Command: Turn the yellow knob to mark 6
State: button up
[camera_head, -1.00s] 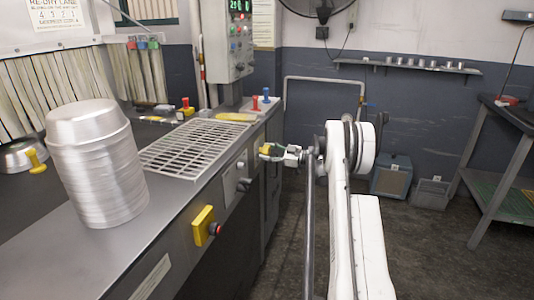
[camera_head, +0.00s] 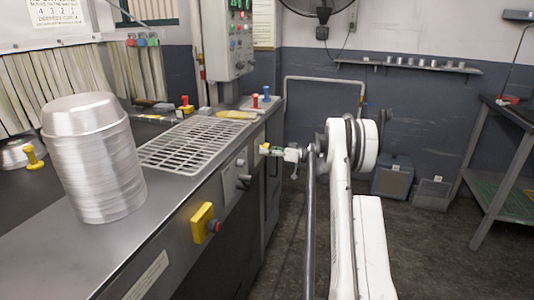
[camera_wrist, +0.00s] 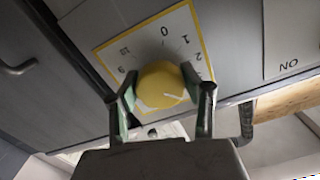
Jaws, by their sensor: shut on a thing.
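The yellow knob (camera_wrist: 160,82) sits on a white dial plate (camera_wrist: 150,43) with a yellow border in the wrist view. The marks 0, 1 and 2 are readable above and right of it; lower marks are hidden by my fingers. A short white line on the knob points right and slightly down in the picture. Which mark it meets I cannot tell. My gripper (camera_wrist: 162,92) is shut on the knob, one green-padded finger on each side. In the head view, my gripper (camera_head: 279,152) is at the counter's front panel, with the knob (camera_head: 265,149) at its tip.
A stack of metal pans (camera_head: 95,170) stands on the steel counter (camera_head: 60,262) at left, beside a wire rack (camera_head: 187,146). A yellow box with a red button (camera_head: 203,222) sticks out of the front panel, nearer the camera.

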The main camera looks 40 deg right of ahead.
jog(key=m+b, duration=0.1)
jog(key=m, duration=0.6)
jog(key=shift+a, duration=0.1)
jog(key=m, duration=0.4)
jog(key=shift+b, duration=0.35)
jog(key=shift+r+m, duration=0.1)
jog(key=shift+m, duration=1.8)
jog(key=o, duration=1.2)
jog(key=shift+s, duration=0.1)
jog(key=v, duration=1.2)
